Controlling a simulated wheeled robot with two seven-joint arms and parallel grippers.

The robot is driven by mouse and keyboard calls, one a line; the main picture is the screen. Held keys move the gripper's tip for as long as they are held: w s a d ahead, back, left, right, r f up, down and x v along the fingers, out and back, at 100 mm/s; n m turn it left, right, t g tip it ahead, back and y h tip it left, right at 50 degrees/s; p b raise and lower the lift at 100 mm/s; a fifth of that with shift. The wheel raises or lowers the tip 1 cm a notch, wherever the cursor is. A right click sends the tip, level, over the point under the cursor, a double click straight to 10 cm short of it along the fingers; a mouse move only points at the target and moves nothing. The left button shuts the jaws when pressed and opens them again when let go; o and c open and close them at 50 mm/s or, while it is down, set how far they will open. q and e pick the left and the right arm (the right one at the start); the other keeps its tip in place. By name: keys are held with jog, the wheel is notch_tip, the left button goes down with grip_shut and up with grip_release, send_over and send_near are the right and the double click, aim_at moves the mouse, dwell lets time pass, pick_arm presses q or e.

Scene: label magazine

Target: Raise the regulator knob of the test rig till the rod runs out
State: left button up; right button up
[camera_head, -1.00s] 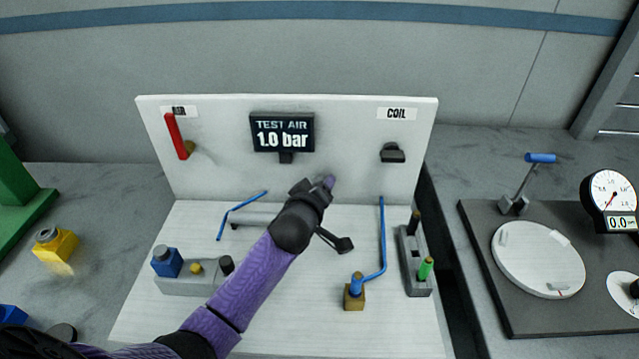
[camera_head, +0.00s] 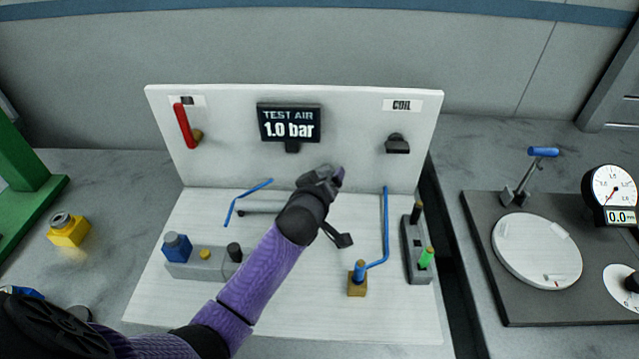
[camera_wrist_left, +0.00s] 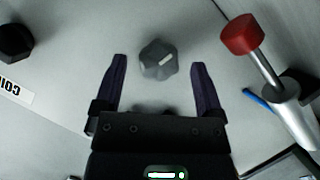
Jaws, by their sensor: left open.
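A grey lobed knob (camera_wrist_left: 159,60) with a white mark shows in the left wrist view. My left gripper (camera_head: 337,176) is in front of the upright panel, below the display; in the head view my arm hides the knob. In the wrist view its two fingers stand open on either side of the knob, with visible gaps. The display (camera_head: 289,123) reads TEST AIR 1.0 bar. A rod (camera_wrist_left: 265,68) with a red end (camera_wrist_left: 242,35) stands out of a pale cylinder (camera_wrist_left: 290,105) in the wrist view; my arm largely covers this area in the head view. My right gripper is not in view.
The white panel (camera_head: 225,160) carries a red lever (camera_head: 185,126) at left and a black knob (camera_head: 397,144) under COIL at right. Blue pipes (camera_head: 386,225), a grey block (camera_head: 190,268) and a brass block (camera_head: 357,285) surround my arm. A gauge plate (camera_head: 480,285) lies at right.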

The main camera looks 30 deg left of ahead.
pick_arm(q)
jog(key=p+v, duration=0.2)
jog(key=v, duration=0.6)
jog(key=shift+s, duration=0.2)
dwell(1.5)
